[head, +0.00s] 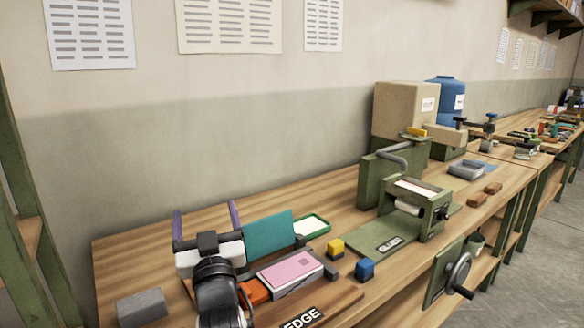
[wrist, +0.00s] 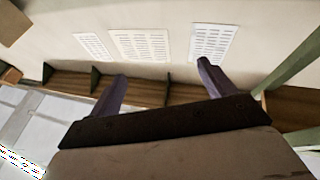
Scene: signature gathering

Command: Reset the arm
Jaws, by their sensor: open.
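My gripper (head: 206,210) is at the left end of the wooden workbench in the head view, with its two purple fingers pointing up toward the wall. The fingers are wide apart with nothing between them. In the wrist view my gripper (wrist: 161,72) also shows open and empty, facing the wall with its printed sheets (wrist: 140,45). My arm hides part of the bench's near left area.
A teal panel (head: 269,235) and a pink-topped block (head: 290,272) stand just right of my gripper. A grey block (head: 141,306) lies at left.

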